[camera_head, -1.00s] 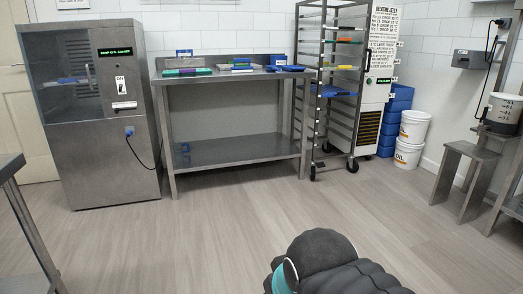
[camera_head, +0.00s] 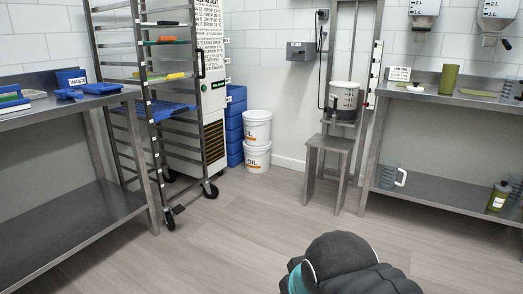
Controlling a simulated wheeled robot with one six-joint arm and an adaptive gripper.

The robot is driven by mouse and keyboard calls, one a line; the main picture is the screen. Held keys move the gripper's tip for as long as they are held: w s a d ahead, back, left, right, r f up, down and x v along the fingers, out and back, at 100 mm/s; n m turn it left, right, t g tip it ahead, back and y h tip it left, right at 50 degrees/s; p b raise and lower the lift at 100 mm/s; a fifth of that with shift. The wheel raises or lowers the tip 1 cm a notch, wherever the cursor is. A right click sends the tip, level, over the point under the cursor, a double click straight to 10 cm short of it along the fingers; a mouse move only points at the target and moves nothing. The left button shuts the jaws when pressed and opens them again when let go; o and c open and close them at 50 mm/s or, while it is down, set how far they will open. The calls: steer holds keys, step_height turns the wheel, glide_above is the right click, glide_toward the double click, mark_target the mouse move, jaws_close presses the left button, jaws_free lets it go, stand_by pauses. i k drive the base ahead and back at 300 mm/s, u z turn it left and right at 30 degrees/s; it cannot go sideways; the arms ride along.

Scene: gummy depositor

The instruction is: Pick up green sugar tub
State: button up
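A taller olive-green container (camera_head: 449,79) stands upright on that table's top, with no label visible. Part of my dark arm shows at the bottom, well away from both. My gripper's fingers are not in view.
The right table (camera_head: 432,188) also holds a clear jug (camera_head: 388,176) on its lower shelf. A small steel stand (camera_head: 329,144), white buckets (camera_head: 257,160) and a wheeled rack (camera_head: 139,100) line the back. A steel table (camera_head: 60,225) is at left. The middle floor is open.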

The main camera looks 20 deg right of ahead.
mark_target(449, 73)
steer(key=z, duration=1.1)
steer(key=i, duration=1.2)
steer(key=z, duration=1.25)
steer(key=i, duration=1.35)
steer(key=z, duration=0.25)
